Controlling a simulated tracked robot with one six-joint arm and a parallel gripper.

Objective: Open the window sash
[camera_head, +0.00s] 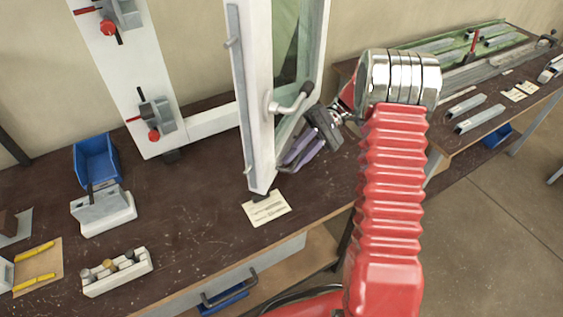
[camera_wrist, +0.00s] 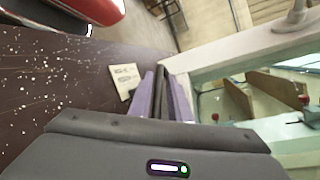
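The white window sash (camera_head: 257,80) stands swung out from the white fixed frame (camera_head: 130,75), over the dark bench top. Its grey handle (camera_head: 291,101) sits on the near edge and points right. In the wrist view the sash (camera_wrist: 215,52) and its glass fill the right side, and the handle (camera_wrist: 296,18) is at the top right. My gripper (camera_head: 297,157) is below the handle, beside the lower part of the sash, on its glass side. Its purple fingers (camera_wrist: 165,92) lie close together with nothing visible held. I cannot tell whether they touch the sash.
A paper card (camera_head: 267,209) lies below the sash. A blue bin (camera_head: 97,160), a white block (camera_head: 103,211) and a holder with several knobs (camera_head: 117,271) stand on the bench at left. Red-handled clamps (camera_head: 155,118) are on the fixed frame. Another bench (camera_head: 470,140) is at right.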

